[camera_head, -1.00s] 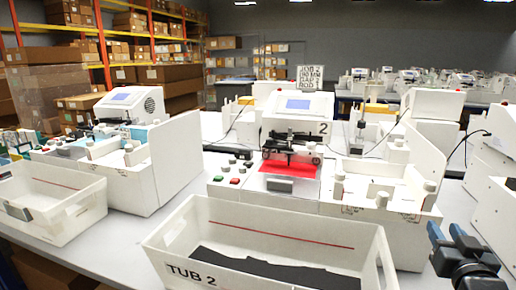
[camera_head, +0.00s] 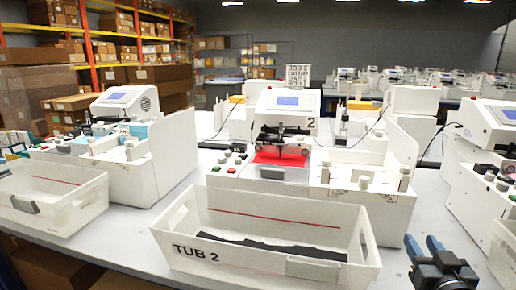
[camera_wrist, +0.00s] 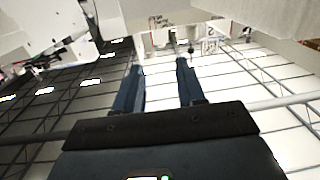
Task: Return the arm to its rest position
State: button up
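My gripper (camera_head: 424,247) is at the lower right in the head view, in front of the table edge and to the right of the tub marked TUB 2. Its two blue fingers are apart with nothing between them. In the wrist view my gripper (camera_wrist: 160,85) also shows both fingers spread and empty, against the ceiling and parts of white machines. The plotter marked 2 (camera_head: 290,118) stands behind the tub, with a red sheet (camera_head: 281,159) on its bed.
The white tub TUB 2 (camera_head: 190,228) holds dark material at its bottom. Another white tub (camera_head: 85,205) is at the left. More white machines stand left and right (camera_head: 480,150). Some table top (camera_head: 400,215) between the tub and the right machine is bare.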

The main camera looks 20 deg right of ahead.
jog(key=s+a+f+n+y, duration=0.25)
jog(key=s+a, duration=0.35)
jog(key=a, duration=0.3)
jog(key=s+a+f+n+y, duration=0.2)
jog(key=s+a+f+y, duration=0.15)
jog(key=s+a, duration=0.45)
jog(key=s+a+r+n+y, duration=0.2)
jog(key=s+a+r+y, duration=0.1)
jog(key=s+a, duration=0.8)
jog(key=s+y, duration=0.1)
jog(key=s, duration=0.1)
jog(key=shift+s+a+r, duration=0.15)
jog(key=shift+s+a, duration=0.1)
jog(key=shift+s, duration=0.05)
jog(key=shift+o, duration=0.4)
